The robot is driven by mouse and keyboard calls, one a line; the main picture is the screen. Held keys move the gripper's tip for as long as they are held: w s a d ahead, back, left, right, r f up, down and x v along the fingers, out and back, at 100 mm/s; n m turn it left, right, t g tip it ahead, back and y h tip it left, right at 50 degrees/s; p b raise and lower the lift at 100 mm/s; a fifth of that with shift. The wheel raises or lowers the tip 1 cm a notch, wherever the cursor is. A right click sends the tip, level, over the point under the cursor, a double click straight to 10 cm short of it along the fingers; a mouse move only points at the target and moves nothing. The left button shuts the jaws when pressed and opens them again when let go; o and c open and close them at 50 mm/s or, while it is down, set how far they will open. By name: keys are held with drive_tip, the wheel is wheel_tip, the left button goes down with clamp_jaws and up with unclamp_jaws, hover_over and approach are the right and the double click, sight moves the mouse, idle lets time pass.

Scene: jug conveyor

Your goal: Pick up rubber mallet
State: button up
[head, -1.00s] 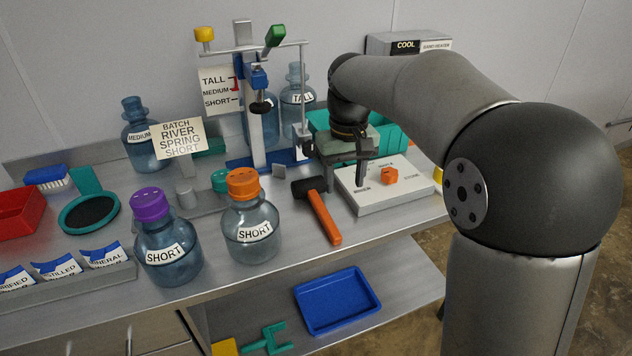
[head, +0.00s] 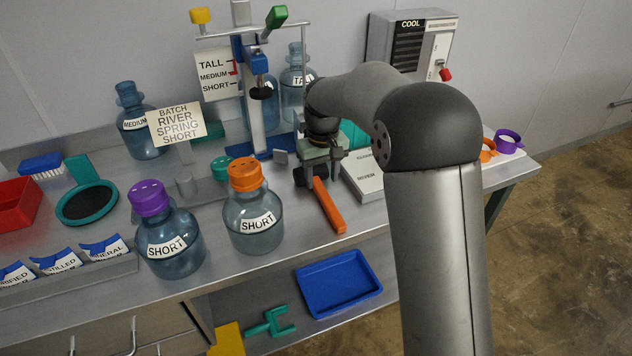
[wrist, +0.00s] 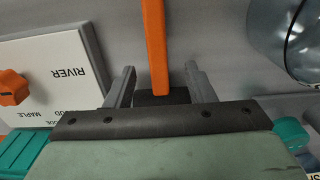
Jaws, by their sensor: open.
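The rubber mallet has an orange handle (head: 329,207) and a black head, and lies on the metal bench right of the orange-capped SHORT jug. In the wrist view its handle (wrist: 155,45) runs up the picture and its black head (wrist: 162,97) shows between the fingers, partly hidden by the gripper body. My gripper (head: 321,178) is over the head end of the mallet. In the wrist view my gripper (wrist: 160,72) is open, with one finger on each side of the mallet and gaps at both sides. I cannot tell its exact height above the bench.
The orange-capped jug (head: 253,222) stands close to the mallet's left. A white panel with an orange dial (wrist: 13,88) lies on the other side. The blue-based stand (head: 254,90) is behind. A blue tray (head: 338,283) sits on the lower shelf.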

sight(323, 192)
drive_tip(key=shift+d+f+p, duration=0.2)
drive_tip(key=shift+f+p, duration=0.4)
drive_tip(key=shift+f, duration=2.15)
clamp_jaws()
